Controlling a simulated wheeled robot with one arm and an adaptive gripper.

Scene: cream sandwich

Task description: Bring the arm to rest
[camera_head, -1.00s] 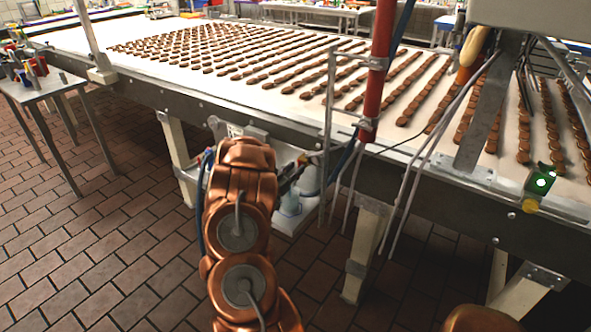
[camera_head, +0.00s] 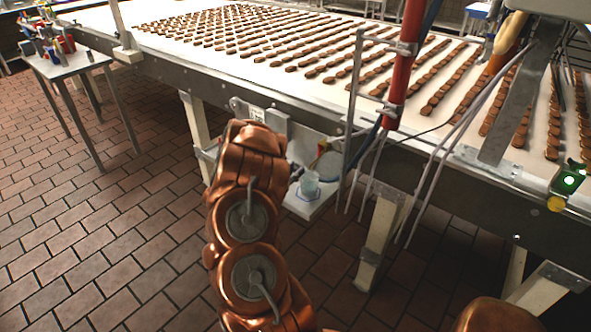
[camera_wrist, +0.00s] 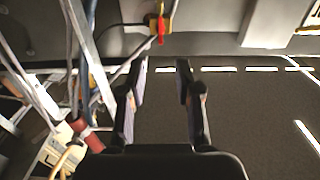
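My copper arm (camera_head: 250,200) rises from the bottom of the head view, in front of the conveyor's side. Its far end is hidden behind its own links there, so my gripper does not show in that view. In the wrist view my gripper (camera_wrist: 160,76) has its two dark fingers apart. Nothing is seen between them except the dark background.
A long white conveyor (camera_head: 112,22) carries rows of brown biscuits (camera_head: 250,35). A red post (camera_head: 402,70) and grey rods stand at its near edge. A small side table (camera_head: 72,66) is left. Tiled floor (camera_head: 90,240) is open at left.

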